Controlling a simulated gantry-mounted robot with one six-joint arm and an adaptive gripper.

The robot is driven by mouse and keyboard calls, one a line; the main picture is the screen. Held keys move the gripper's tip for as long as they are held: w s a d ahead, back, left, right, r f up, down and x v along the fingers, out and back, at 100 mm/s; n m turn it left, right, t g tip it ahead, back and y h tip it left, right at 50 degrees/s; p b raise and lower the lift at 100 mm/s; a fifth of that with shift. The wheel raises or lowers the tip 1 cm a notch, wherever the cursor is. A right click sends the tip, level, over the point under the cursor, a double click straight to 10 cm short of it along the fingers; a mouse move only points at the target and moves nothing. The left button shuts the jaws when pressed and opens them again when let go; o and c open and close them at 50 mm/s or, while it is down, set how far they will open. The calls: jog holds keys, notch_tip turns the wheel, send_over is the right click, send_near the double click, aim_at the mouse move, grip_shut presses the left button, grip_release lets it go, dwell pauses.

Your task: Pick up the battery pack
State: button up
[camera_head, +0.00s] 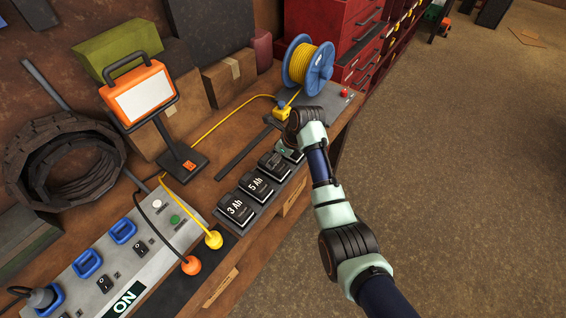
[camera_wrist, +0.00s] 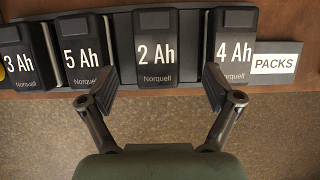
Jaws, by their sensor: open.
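Dark battery packs stand in a row in a rack, labelled in the wrist view 3 Ah (camera_wrist: 18,62), 5 Ah (camera_wrist: 84,50), 2 Ah (camera_wrist: 156,50) and 4 Ah (camera_wrist: 236,45). My gripper (camera_wrist: 160,78) is open and empty. Its fingers are spread to either side of the lower part of the 2 Ah pack. The left fingertip is near the 5 Ah pack and the right one overlaps the 4 Ah pack's left edge. I cannot tell whether they touch. In the head view, the 3 Ah pack (camera_head: 236,208) and 5 Ah pack (camera_head: 257,187) are clear; my arm covers the row's far end.
A PACKS label (camera_wrist: 274,63) is right of the row. A switch panel (camera_head: 130,262), an orange work lamp (camera_head: 138,97) and a yellow cable reel (camera_head: 305,64) stand on the bench. Yellow cable runs behind the packs. Open floor (camera_head: 460,180) lies to the right.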

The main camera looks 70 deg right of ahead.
jog(key=x, duration=0.2)
jog(key=b+x, duration=0.1)
jog(key=x, duration=0.1)
jog(key=b+x, duration=0.1)
jog(key=x, duration=0.1)
jog(key=shift+a+f, duration=0.35)
jog(key=shift+f, duration=0.1)
jog(key=shift+w+d+f+b, duration=0.1)
jog(key=shift+w+f+b, duration=0.05)
jog(key=shift+f+b, duration=0.2)
jog(key=shift+f, duration=0.25)
jog(key=c, duration=1.7)
